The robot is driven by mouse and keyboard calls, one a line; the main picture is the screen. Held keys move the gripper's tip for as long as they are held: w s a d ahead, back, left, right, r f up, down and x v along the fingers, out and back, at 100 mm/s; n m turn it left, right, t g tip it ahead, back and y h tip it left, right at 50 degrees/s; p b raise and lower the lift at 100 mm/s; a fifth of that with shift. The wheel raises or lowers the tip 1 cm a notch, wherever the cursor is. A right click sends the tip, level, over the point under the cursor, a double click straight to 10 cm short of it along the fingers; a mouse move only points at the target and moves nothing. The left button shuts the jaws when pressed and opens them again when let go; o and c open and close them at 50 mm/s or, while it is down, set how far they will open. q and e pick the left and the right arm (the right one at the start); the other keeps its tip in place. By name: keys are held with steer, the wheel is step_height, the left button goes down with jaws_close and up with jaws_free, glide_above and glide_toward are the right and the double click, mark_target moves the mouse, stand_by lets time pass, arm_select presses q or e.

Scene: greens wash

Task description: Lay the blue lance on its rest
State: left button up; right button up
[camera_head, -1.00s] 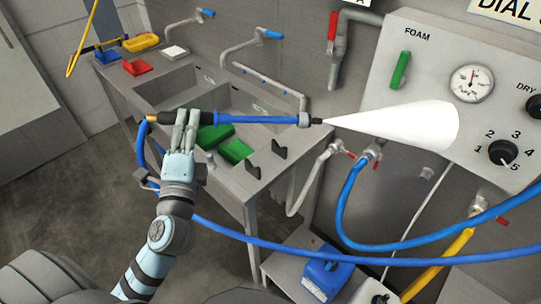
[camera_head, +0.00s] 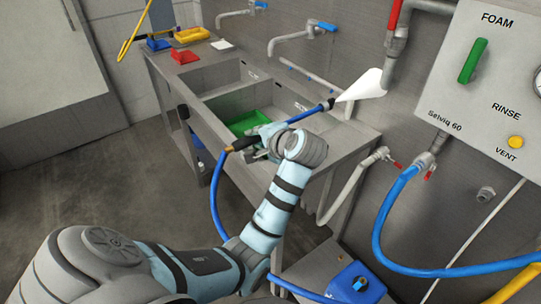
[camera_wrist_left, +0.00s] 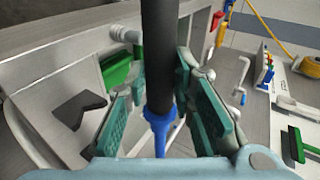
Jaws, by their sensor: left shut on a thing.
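The blue lance (camera_head: 308,114) is held by my left gripper (camera_head: 264,141) above the front right part of the sink bench. Its tip points to the back right, and a white cone of spray (camera_head: 366,84) spreads from it. In the left wrist view the lance's black grip (camera_wrist_left: 159,55) runs between the finger pads, with a blue collar (camera_wrist_left: 158,122) nearer the camera. The rest appears to be the black notched brackets (camera_wrist_left: 78,109) on the bench top, apart from the lance. In the head view my arm hides them. My right gripper is out of view.
A green block (camera_head: 248,122) lies in the near basin. Blue taps (camera_head: 327,26) stand along the back. The panel with a green handle (camera_head: 472,60) is at right. The lance's blue hose (camera_head: 214,205) hangs down in front of the bench. A blue box (camera_head: 352,285) sits low right.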

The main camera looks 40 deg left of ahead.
arm_select(q)
steer(key=d, duration=0.1)
steer(key=d+f, duration=0.1)
steer(key=w+d+h, duration=0.1)
steer(key=shift+d+f+n+g+b, duration=0.1)
steer(key=shift+f+n+g+b, duration=0.1)
steer(key=shift+n+g+b, duration=0.15)
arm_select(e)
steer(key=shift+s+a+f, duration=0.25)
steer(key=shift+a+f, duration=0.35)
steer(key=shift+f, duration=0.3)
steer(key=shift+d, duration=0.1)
